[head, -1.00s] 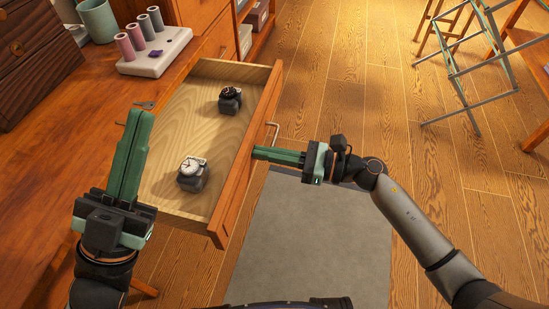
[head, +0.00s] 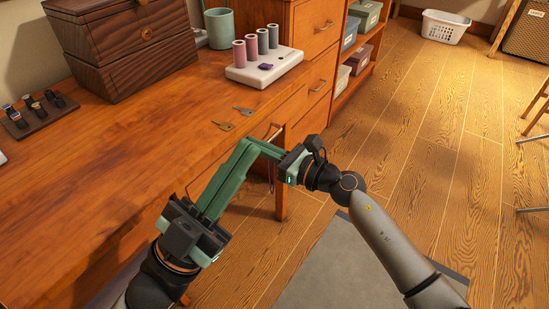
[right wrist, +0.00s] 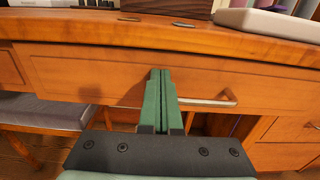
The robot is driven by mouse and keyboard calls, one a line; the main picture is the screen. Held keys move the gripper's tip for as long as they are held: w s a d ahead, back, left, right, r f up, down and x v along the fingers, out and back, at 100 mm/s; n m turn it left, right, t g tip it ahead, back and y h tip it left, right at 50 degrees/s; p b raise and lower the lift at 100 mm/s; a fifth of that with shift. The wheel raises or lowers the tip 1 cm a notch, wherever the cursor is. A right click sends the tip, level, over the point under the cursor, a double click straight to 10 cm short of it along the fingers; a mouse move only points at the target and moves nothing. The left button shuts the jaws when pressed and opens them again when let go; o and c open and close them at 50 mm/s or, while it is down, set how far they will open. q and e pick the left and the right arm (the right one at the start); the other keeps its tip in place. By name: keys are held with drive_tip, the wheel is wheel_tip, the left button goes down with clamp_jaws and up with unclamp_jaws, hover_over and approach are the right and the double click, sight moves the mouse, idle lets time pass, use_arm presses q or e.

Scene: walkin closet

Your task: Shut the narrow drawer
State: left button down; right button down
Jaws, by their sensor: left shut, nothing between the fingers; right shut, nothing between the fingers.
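The narrow drawer's wooden front (right wrist: 100,75) runs under the desk top in the right wrist view, with a metal bar handle (right wrist: 215,101). No open drawer tray shows in either current view. In the head view the handle (head: 273,131) shows at the desk edge, and my grippers hide much of the front. My right gripper (head: 254,144) is shut and empty, its tips at or very near the drawer front left of the handle; contact is unclear. My left gripper (head: 242,150) is shut and empty, pointing up beside the right fingers in the picture.
The desk top (head: 120,160) carries keys (head: 223,125), a white spool stand (head: 265,70), a green cup (head: 220,28), a wooden chest (head: 120,45) and a watch tray (head: 40,107). A grey mat (head: 335,270) lies on the floor. Open floor extends right.

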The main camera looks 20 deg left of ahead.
drive_tip(key=shift+x, duration=0.8)
use_arm(q)
drive_tip(key=shift+f, duration=0.35)
use_arm(e)
drive_tip(key=shift+a+r, duration=0.15)
drive_tip(key=shift+r, duration=0.05)
use_arm(q)
drive_tip(key=shift+a, duration=0.1)
use_arm(e)
drive_tip(key=shift+w, duration=0.1)
